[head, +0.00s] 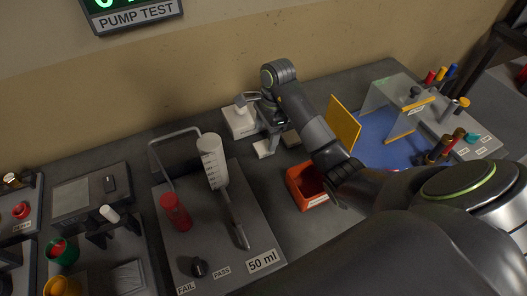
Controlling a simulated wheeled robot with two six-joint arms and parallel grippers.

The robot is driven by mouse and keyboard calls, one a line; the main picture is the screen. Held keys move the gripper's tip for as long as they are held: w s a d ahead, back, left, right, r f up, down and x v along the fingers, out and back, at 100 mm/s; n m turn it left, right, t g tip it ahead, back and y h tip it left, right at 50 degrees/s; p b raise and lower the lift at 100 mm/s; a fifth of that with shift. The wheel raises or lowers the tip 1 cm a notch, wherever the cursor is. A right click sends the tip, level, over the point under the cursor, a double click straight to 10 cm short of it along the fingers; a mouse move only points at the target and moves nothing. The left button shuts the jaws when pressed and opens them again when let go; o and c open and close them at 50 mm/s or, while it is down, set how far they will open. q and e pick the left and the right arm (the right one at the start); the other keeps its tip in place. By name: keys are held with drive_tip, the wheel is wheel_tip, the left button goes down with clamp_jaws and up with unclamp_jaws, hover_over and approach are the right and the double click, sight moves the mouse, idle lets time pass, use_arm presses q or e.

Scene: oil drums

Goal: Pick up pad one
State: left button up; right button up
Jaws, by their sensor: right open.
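Small flat pieces that look like pads lie on the dark bench near the wall: a white one (265,149) and a beige one (291,138). I cannot read any mark telling which is pad one. My right gripper (267,127) points down just above and behind them, beside a white box (241,125). It is open; its fingers are small and partly hidden by my own arm. I cannot tell whether it touches a pad. My left gripper is not in view.
An orange bin (307,187) stands in front of the pads. A yellow upright panel (342,124) and a blue mat (385,148) are to the right. The pump test stand with a white cylinder (212,160) and red cylinder (175,211) is to the left.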

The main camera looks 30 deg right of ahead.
sight(264, 147)
drive_tip(key=f, duration=0.1)
drive_tip(key=f+p, duration=0.1)
drive_tip(key=f, duration=0.1)
drive_tip(key=shift+s+a+f+p, duration=0.1)
drive_tip(key=shift+a+f+p, duration=0.2)
drive_tip(key=shift+p, duration=0.05)
drive_tip(key=shift+f, duration=0.3)
drive_tip(key=shift+c, duration=0.3)
drive_tip(key=c, duration=1)
